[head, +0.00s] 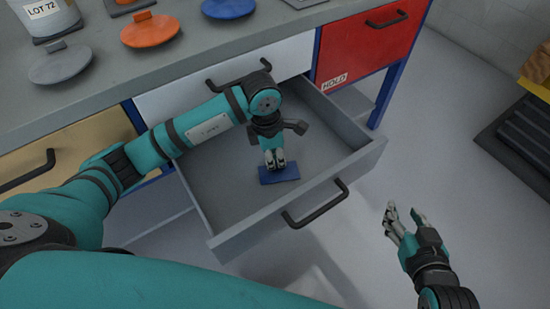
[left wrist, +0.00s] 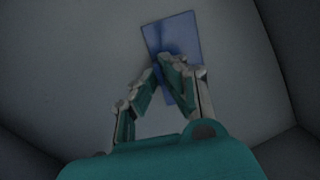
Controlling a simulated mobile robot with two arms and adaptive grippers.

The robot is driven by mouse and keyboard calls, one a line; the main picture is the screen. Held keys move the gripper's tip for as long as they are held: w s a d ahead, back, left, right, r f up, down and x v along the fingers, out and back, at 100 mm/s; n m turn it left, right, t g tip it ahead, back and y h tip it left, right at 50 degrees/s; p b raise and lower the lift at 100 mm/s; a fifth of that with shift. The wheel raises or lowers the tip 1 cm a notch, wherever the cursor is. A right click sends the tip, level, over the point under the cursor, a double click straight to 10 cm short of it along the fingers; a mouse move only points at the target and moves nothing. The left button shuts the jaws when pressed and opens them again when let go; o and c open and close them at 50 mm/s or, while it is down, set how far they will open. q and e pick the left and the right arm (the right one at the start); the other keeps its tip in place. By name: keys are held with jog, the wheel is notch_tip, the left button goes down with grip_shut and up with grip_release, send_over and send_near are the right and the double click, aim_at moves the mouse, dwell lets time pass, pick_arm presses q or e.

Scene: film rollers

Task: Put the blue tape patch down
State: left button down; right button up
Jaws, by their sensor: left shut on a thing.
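The blue tape patch (head: 280,175) is a flat blue rectangle inside the open grey drawer (head: 215,205), near the drawer's front. My left gripper (head: 274,163) reaches down into the drawer with its fingers shut on the patch's edge. In the left wrist view the patch (left wrist: 177,38) extends beyond the fingertips (left wrist: 172,62), close over the drawer floor. I cannot tell whether the patch touches the floor. My right gripper (head: 405,215) is open and empty, in the air to the right of the drawer.
The workbench (head: 110,75) holds a labelled white container (head: 45,15) and grey, orange (head: 150,29) and blue discs. A red drawer front (head: 370,45) marked HOLD is at the right. A dark pallet (head: 520,135) stands on the floor far right. The rest of the open drawer looks empty.

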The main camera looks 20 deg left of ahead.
jog(key=shift+w+r, duration=0.15)
pick_arm(q)
jog(key=shift+f, duration=0.1)
jog(key=c, duration=1.5)
grip_release()
pick_arm(e)
jog(key=shift+w+a+r, duration=0.1)
jog(key=shift+a+r, duration=0.05)
pick_arm(q)
jog(key=r, duration=0.1)
jog(key=r+p, duration=0.1)
jog(key=r, duration=0.3)
jog(key=shift+a+r, duration=0.15)
jog(key=shift+a, duration=0.15)
jog(key=r, duration=0.2)
jog(key=r+p, duration=0.1)
jog(key=r, duration=0.1)
jog(key=a+r+p, duration=0.1)
jog(key=r, duration=0.2)
jog(key=shift+s, duration=0.2)
pick_arm(e)
jog(key=s+d+f+g+h, duration=0.1)
jog(key=s+d+f+g, duration=0.1)
jog(key=s, duration=0.4)
jog(key=s+d+f+g+h, duration=0.1)
jog(key=s+d+f+g, duration=0.1)
jog(key=s+f+g, duration=0.3)
jog(key=shift+s+d+f+g, duration=0.25)
jog(key=shift+s+g, duration=0.15)
jog(key=shift+s, duration=0.3)
